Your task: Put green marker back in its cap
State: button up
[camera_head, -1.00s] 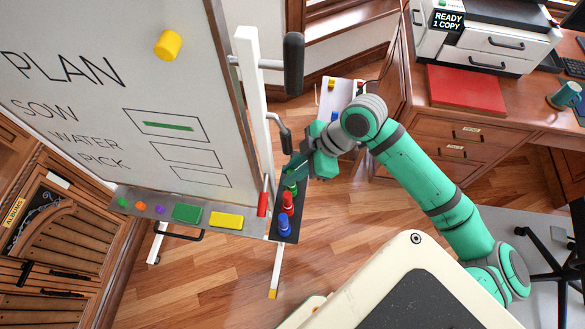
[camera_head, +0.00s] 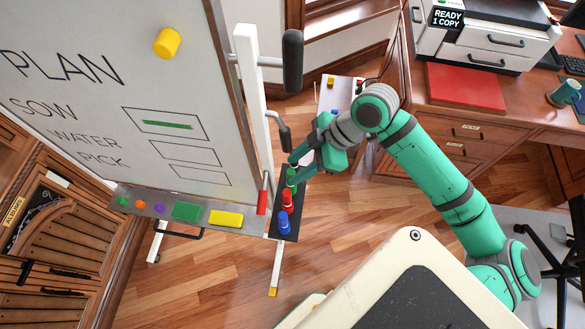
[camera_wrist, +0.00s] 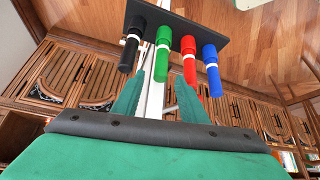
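The green marker (camera_head: 291,177) stands in a dark holder (camera_head: 276,234) at the right end of the whiteboard tray. In the wrist view the green marker (camera_wrist: 162,58) has a white ring and sits in a row with a black marker (camera_wrist: 132,45), a red marker (camera_wrist: 188,60) and a blue marker (camera_wrist: 211,70). My gripper (camera_head: 294,168) is open. In the wrist view its fingers point toward the row, one on each side of the green marker's near end. I cannot tell whether they touch it.
The red marker (camera_head: 287,200) and blue marker (camera_head: 284,222) stand close in front of the green one. The whiteboard (camera_head: 90,80), its white post (camera_head: 253,100) and tray (camera_head: 150,203) are to the left. A wooden desk (camera_head: 480,120) is at right.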

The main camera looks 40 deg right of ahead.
jog(key=v, duration=0.7)
jog(key=shift+d+r, duration=0.2)
jog(key=shift+r, duration=0.1)
jog(key=shift+s, duration=0.1)
jog(key=s+d+f+m+t+h, duration=0.1)
jog(key=s+f+m+h, duration=0.2)
jog(key=f, duration=0.8)
jog(key=s+d+f+m+t+h, duration=0.1)
jog(key=s+f+m+t, duration=0.3)
jog(key=f, duration=0.6)
jog(key=s+a+f+g+h, duration=0.1)
jog(key=s+a+f, duration=0.3)
jog(key=s+a+m+t, duration=0.2)
jog(key=s+a+t, duration=0.1)
jog(key=a, duration=1.1)
jog(key=w+a+r+m+t, duration=0.1)
jog(key=a+r+t, duration=0.3)
jog(key=a+r, duration=0.6)
jog(key=a, duration=0.2)
jog(key=shift+w+a+m, duration=0.25)
jog(key=shift+w+m, duration=0.05)
jog(key=shift+w, duration=0.1)
